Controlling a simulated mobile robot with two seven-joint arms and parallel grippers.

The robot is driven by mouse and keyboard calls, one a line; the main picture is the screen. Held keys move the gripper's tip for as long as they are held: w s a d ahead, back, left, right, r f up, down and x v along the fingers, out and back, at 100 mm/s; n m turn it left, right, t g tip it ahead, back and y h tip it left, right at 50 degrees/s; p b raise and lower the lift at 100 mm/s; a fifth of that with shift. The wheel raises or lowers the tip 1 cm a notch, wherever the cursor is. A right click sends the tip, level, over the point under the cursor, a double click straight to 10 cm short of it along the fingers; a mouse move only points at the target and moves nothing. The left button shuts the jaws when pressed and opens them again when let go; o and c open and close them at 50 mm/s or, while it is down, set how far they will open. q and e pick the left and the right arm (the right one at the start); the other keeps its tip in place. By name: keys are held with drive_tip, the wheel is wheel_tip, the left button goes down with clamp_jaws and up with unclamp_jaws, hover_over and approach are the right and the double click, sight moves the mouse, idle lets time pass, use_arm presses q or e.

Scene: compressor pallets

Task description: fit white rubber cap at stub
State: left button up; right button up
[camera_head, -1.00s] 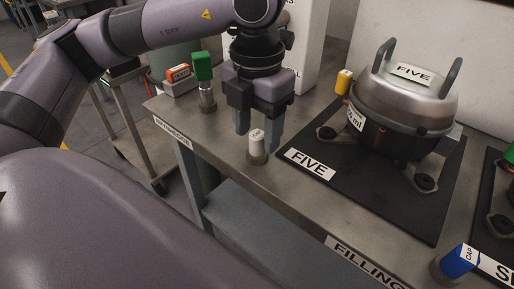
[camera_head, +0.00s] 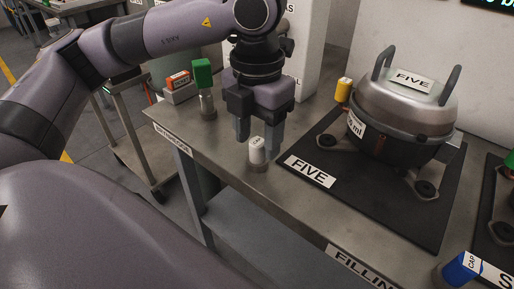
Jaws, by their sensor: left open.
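The white rubber cap (camera_head: 257,150) sits on a short grey metal holder (camera_head: 259,167) near the front edge of the metal table. My left gripper (camera_head: 257,146) is above the table with its fingers pointing down, open on either side of the cap. I cannot tell whether a finger touches it. The compressor (camera_head: 405,112) labelled FIVE stands on a black plate (camera_head: 398,211) to the right. I cannot make out its stub clearly. My right gripper is not in view.
A green cap (camera_head: 203,73) on a metal holder stands left of the gripper, beside an orange-and-grey box (camera_head: 179,87). A yellow cap (camera_head: 343,89) stands behind the plate. A blue cap (camera_head: 459,266) is at the lower right. A white container (camera_head: 308,60) is behind the gripper.

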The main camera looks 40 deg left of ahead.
sight(257, 141)
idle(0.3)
use_arm(q)
clamp_jaws()
drive_tip(key=shift+r, duration=0.1)
drive_tip(key=shift+r+p, duration=1.9)
drive_tip(key=shift+r, duration=1.05)
